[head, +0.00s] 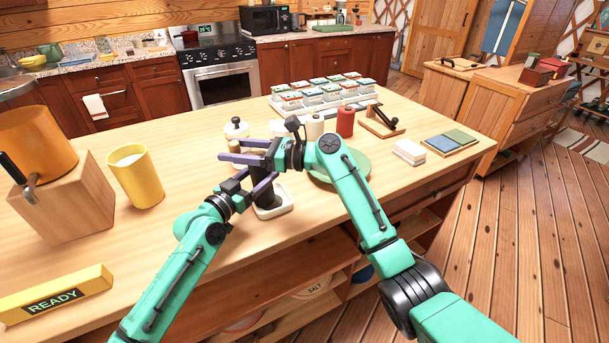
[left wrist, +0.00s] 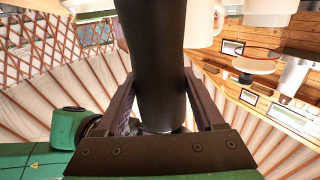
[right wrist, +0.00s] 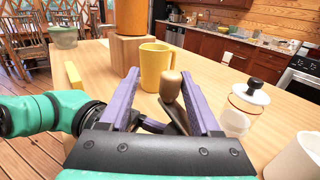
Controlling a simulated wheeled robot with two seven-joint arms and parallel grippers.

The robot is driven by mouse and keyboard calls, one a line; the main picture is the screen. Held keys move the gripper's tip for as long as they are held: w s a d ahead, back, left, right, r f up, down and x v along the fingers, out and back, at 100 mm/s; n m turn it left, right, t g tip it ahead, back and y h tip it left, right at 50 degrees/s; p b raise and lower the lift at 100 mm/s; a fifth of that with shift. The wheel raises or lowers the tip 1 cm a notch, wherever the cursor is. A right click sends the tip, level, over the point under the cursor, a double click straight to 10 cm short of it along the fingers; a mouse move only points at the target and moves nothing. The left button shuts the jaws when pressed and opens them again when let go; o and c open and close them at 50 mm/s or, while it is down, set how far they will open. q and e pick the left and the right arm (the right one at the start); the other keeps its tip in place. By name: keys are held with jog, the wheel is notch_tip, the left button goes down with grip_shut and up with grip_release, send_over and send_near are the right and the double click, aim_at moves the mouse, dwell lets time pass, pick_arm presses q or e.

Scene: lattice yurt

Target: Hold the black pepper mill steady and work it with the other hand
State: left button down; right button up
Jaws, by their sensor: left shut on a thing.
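The black pepper mill (head: 266,197) stands upright on a small white tray (head: 286,208) near the counter's front edge. My left gripper (head: 256,180) is shut on its body; the left wrist view shows the black body (left wrist: 156,55) between both fingers. My right gripper (head: 224,149) is at the height of the mill's top, fingers pointing left. In the right wrist view its fingers are apart, with a brown wooden knob (right wrist: 171,84) on a dark arm between them, closer to the right finger. The right gripper hides the mill's top in the head view.
A yellow mug (head: 137,178) and a wooden block (head: 62,208) stand to the left. A red bottle (head: 345,121) and a green plate (head: 350,172) lie to the right.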

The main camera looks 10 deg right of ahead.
jog(key=s+d+n+g+y, duration=0.1)
jog(key=d+n+g, duration=0.15)
jog(key=d, duration=0.35)
jog(key=s+d+n+g, duration=0.1)
jog(key=d+g, duration=0.2)
jog(key=d, duration=0.3)
jog(key=w+d+f+n+t+h, duration=0.1)
jog(key=f+n+h, duration=0.2)
jog(key=f+n, duration=0.1)
jog(key=w+d+f+n+t+h, duration=0.1)
jog(key=f+n+h, duration=0.3)
jog(key=n, duration=0.2)
jog(key=w+d+f+n+t+h, duration=0.1)
jog(key=f+n+h, duration=0.3)
jog(key=n, duration=0.1)
jog(key=shift+d+t, duration=0.15)
jog(key=shift+t, duration=0.1)
jog(key=n, duration=0.1)
jog(key=n+h, duration=0.1)
jog(key=shift+w+d+n+t, duration=0.2)
jog(key=shift+d+n+t, duration=0.05)
jog(key=shift+n+t, duration=0.1)
jog(key=n, duration=0.1)
jog(key=n+h, duration=0.1)
jog(key=n+t+h, duration=0.1)
jog(key=shift+w+d+r+n, duration=0.2)
jog(key=shift+w+d+n, duration=0.1)
jog(key=shift+n, duration=0.1)
